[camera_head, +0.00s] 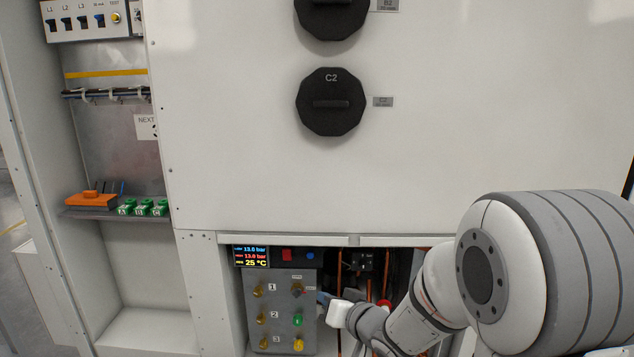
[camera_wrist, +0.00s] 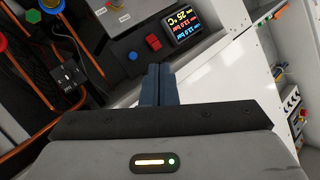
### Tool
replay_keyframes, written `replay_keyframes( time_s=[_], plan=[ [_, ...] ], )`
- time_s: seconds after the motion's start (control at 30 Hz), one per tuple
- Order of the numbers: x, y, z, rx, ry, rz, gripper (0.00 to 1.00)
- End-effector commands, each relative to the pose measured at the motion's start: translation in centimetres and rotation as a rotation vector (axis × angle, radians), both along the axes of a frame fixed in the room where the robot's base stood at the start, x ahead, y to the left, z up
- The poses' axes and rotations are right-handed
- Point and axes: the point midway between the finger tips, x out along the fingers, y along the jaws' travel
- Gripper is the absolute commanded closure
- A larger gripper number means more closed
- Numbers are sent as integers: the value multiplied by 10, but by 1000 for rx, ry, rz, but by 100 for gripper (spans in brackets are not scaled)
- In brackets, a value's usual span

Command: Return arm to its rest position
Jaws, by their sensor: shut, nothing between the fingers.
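My gripper (camera_wrist: 158,70) shows in the wrist view with its two dark blue fingers pressed together and nothing between them. In the head view my arm (camera_head: 495,275) reaches in from the right, bent low, and the gripper end (camera_head: 322,298) is at the open bay in front of the right edge of the grey valve panel (camera_head: 275,315). In the wrist view the fingertips are near the small display (camera_wrist: 187,27) and the red switch (camera_wrist: 153,43). Whether they touch anything cannot be told.
The bay holds orange pipes (camera_head: 369,285) and a black socket block (camera_head: 361,261) close to the arm. A white cabinet front with a black C2 knob (camera_head: 331,102) stands above. At the left, a shelf (camera_head: 95,214) carries an orange tool (camera_head: 90,199) and green blocks (camera_head: 143,208).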

Motion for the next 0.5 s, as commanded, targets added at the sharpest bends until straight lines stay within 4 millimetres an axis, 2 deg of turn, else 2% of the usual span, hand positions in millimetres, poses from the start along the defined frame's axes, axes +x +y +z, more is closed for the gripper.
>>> replay_keyframes(
  time_s=[0.03, 0.17, 0.27, 0.37, 0.5],
  plan=[
    [0, -6, 18, -30, 3, -23, 100],
    [-2, -26, 42, -122, 31, -91, 100],
    [-7, -46, 71, -212, 68, -155, 100],
    [-19, -72, 107, -316, 132, -228, 100],
    [-49, -104, 152, -448, 260, -306, 100]
  ],
)
